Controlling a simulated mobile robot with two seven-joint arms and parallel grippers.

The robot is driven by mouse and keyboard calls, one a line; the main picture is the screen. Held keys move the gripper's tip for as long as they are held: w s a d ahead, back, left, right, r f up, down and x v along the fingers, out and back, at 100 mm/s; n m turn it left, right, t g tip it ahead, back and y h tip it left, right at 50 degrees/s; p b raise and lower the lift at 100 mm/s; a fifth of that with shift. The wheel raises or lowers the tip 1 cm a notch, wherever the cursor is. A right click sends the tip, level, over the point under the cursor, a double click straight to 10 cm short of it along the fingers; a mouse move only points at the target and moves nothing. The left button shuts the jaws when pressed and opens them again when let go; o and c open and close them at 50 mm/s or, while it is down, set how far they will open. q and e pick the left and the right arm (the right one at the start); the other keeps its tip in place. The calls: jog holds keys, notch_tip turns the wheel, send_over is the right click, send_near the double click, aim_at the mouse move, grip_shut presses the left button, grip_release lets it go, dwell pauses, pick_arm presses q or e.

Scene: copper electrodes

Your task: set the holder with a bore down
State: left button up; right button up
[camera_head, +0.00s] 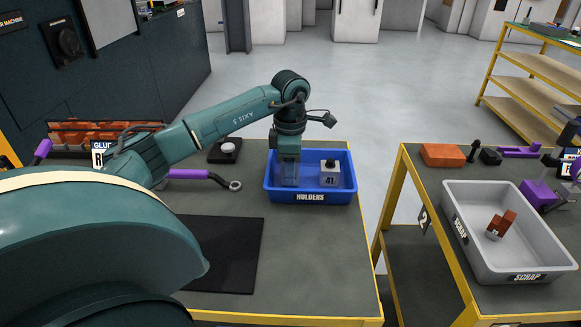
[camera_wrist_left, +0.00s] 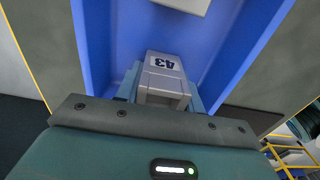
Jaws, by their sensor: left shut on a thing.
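The grey holder labelled 43 (camera_wrist_left: 165,72) is between the fingers of my left gripper (camera_wrist_left: 161,95) in the left wrist view. My left gripper is shut on it. In the head view, my left gripper (camera_head: 288,172) points down inside the left part of the blue bin (camera_head: 310,197) labelled HOLDERS. The held holder is low in the bin, but I cannot tell whether it touches the floor. Its bore is not clearly visible. A second grey holder labelled 41 (camera_head: 330,174) with a black top stands in the bin to the right. My right gripper is not in view.
The bin stands on a dark table (camera_head: 310,255) with a black mat (camera_head: 225,250) at front. A purple-handled tool (camera_head: 190,174) lies left of the bin. A grey SCRAP bin (camera_head: 470,245) with a brown piece stands on another table, across a gap.

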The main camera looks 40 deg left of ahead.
pick_arm(q)
jog(key=shift+f, duration=0.1)
jog(key=o, duration=1.2)
notch_tip(320, 180, up, 12)
jog(key=shift+r+p, duration=0.2)
jog(key=shift+p, duration=0.15)
